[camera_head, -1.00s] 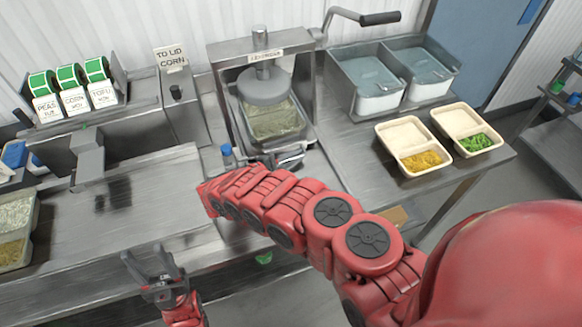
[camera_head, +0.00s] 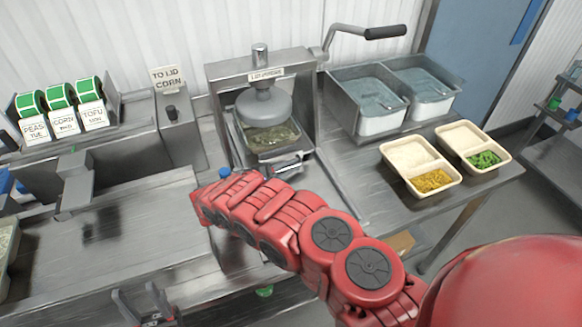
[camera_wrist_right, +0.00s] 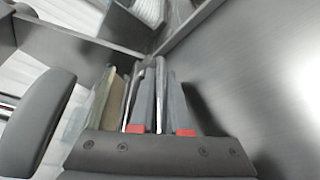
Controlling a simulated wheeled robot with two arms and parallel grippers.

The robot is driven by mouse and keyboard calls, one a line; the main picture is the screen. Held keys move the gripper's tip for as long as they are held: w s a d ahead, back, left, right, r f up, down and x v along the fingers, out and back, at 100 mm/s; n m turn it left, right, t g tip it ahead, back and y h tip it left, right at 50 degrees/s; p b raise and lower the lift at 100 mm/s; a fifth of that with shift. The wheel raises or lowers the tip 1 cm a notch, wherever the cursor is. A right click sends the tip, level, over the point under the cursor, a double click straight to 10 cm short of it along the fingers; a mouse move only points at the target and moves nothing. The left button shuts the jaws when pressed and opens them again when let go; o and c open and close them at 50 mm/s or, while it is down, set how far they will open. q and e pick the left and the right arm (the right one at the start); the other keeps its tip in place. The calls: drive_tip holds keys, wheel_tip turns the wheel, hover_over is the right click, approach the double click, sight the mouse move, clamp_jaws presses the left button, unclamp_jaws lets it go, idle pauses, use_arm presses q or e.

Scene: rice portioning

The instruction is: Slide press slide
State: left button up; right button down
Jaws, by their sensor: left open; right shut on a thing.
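The steel lid press (camera_head: 308,100) stands at the back middle, with its round grey press plate (camera_head: 263,106) above a tray of greenish contents (camera_head: 270,138). The tray sits on a slide, partly under the plate. My right gripper (camera_head: 288,162) is shut at the front edge of the slide, apparently on its handle. In the right wrist view the fingers (camera_wrist_right: 150,95) close on a thin piece beside a steel wall; the grip is partly hidden. My left gripper (camera_head: 143,303) is open and empty at the bottom left, in front of the counter.
The press's crank (camera_head: 385,32) sticks out right. Trays with corn (camera_head: 432,181) and green beans or peas (camera_head: 484,160) sit on the right counter. Label rolls (camera_head: 60,97) stand left. A blue-capped bottle (camera_head: 224,173) is close to my right arm.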

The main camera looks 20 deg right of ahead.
drive_tip(key=c, duration=1.2)
unclamp_jaws()
drive_tip(key=shift+w+r, duration=0.15)
drive_tip(key=shift+w, duration=0.05)
drive_tip(key=shift+o, duration=0.2)
